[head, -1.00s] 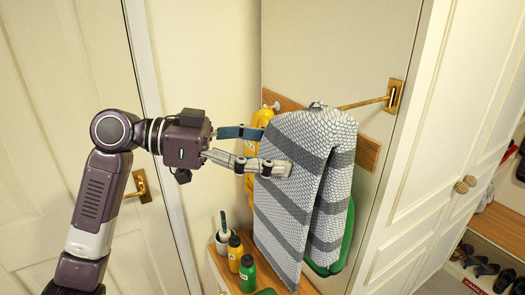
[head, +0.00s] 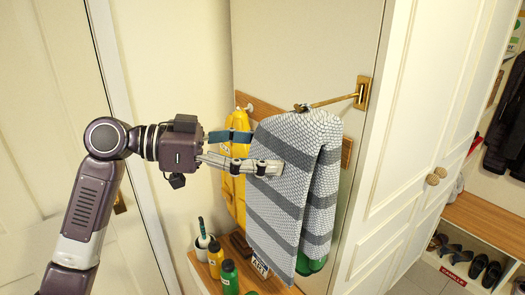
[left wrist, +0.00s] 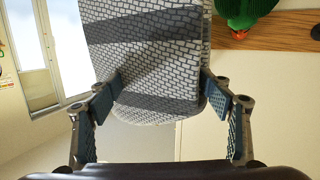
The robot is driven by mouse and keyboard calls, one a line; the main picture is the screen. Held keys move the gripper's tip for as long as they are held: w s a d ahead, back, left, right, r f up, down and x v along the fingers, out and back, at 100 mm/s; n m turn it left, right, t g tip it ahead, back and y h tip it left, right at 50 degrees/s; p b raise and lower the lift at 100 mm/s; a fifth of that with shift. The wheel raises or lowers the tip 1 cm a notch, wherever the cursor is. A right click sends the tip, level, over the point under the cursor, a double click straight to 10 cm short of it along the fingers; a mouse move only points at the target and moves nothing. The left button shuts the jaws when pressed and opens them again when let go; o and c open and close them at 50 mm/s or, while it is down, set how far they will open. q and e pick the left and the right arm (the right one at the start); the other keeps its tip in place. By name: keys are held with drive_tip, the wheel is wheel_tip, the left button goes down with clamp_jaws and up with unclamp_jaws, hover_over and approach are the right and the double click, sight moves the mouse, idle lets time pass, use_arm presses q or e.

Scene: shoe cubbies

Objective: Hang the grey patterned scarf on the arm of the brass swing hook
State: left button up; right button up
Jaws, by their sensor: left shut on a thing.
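The grey patterned scarf (head: 285,205), with light scale-like print and dark diagonal bands, hangs folded in two layers. Its top fold is at the free end of the brass swing hook's arm (head: 330,101), which reaches left from a brass plate (head: 363,93). My left gripper (head: 262,153) is shut on the scarf's upper left side, one finger in front and the other partly hidden behind. In the left wrist view the scarf (left wrist: 155,60) lies between both fingers. My right gripper is out of view.
Behind the scarf are a yellow hanging item (head: 235,165) on a wooden peg rail (head: 262,107) and something green (head: 312,264). A white cabinet door (head: 400,170) is at right.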

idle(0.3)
use_arm(q)
drive_tip(key=o, duration=1.9)
